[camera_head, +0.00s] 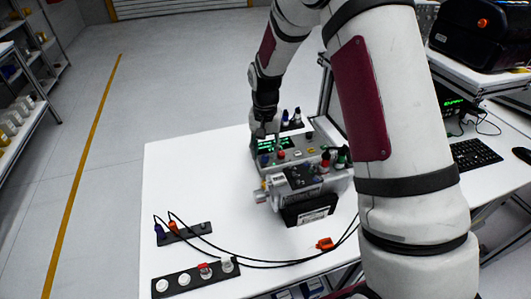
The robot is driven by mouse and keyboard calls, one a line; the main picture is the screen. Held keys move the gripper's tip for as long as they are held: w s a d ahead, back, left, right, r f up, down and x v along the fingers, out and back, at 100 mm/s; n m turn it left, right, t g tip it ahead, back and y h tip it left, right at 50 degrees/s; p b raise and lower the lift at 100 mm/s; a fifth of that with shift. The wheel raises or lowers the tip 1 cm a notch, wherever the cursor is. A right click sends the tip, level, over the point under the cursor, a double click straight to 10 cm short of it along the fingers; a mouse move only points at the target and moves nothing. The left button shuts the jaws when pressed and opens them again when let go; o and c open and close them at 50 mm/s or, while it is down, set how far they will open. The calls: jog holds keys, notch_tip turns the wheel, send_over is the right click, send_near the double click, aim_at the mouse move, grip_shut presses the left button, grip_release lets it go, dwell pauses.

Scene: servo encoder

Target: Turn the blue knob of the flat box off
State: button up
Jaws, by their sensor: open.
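The flat box (313,142) is a grey panel unit with green lit displays near the middle of the white table. A small blue knob (264,160) shows at its front left corner, beside a red knob (281,154). Which way the blue knob points is too small to tell. My gripper (262,134) is dark and points down over the box's left end, just behind the blue knob in the picture. It looks empty, with its fingers open. My arm comes in from the right, and the fingertips are small and partly merge with the box.
A grey motor-like device (288,184) stands directly in front of the box. An orange plug (325,244) lies at front right. The table's left side (190,175) is clear. A keyboard (474,154) lies right.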

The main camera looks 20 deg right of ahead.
jog(key=shift+f, duration=0.9)
grip_shut()
jog(key=shift+n, duration=0.4)
jog(key=n+b, duration=0.1)
jog(key=n, duration=0.3)
jog(key=shift+n, duration=0.4)
jog(key=n, duration=0.5)
jog(key=shift+n, duration=0.4)
jog(key=shift+a+n, duration=0.1)
jog(key=shift+n, duration=0.2)
